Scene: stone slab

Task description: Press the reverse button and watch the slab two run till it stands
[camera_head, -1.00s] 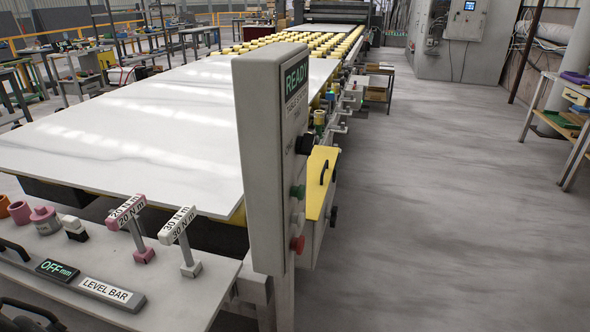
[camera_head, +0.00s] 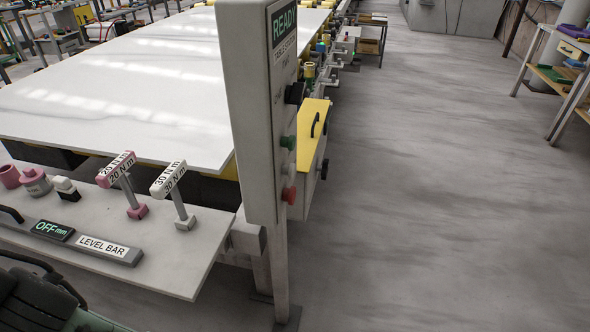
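A grey upright control panel (camera_head: 246,120) stands right of centre, seen nearly edge-on. Its display (camera_head: 283,22) reads READY. On its face, turned to the right, are a black knob (camera_head: 294,93), a green button (camera_head: 288,142) and a red button (camera_head: 289,194). No reverse label can be read at this angle. A large white slab (camera_head: 120,90) lies flat on the line to the left; whether it is slab two cannot be told. A dark and green part at the lower left corner may be my arm. My gripper's fingers do not show.
A front shelf (camera_head: 170,262) holds a level bar (camera_head: 95,245) with an OFF display, two torque tools marked 20 N m (camera_head: 122,180) and 30 N m (camera_head: 172,190), and pink pieces (camera_head: 36,181). A yellow-topped box (camera_head: 313,130) sits behind the panel. The floor (camera_head: 440,200) at right is clear.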

